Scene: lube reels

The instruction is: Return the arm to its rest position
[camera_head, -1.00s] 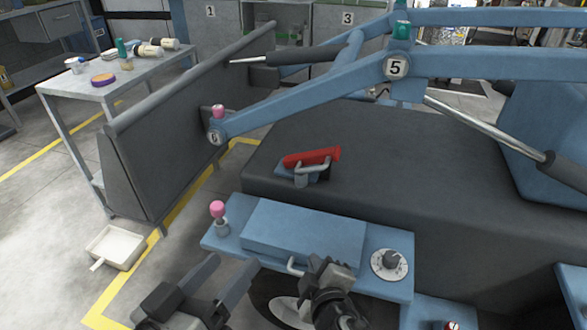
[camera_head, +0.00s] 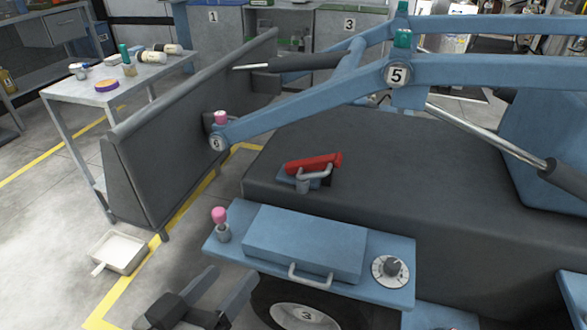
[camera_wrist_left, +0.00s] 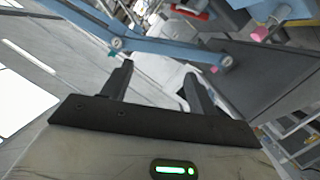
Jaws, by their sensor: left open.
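My left gripper (camera_head: 215,290) shows at the bottom edge of the head view, left of the blue box, with its dark fingers apart and nothing between them. In the left wrist view the same gripper (camera_wrist_left: 158,82) has two spread dark fingers, and the gap between them is empty. It stands clear of the blue linkage and the dark panel. My right gripper is in neither view now.
A blue unit with a handled lid (camera_head: 305,243), a dial (camera_head: 391,269) and a pink knob (camera_head: 218,214) stands close by. A red-handled lever (camera_head: 313,162) is behind it. Blue linkage arms (camera_head: 300,107) cross above. A white tray (camera_head: 118,250) lies on the floor left.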

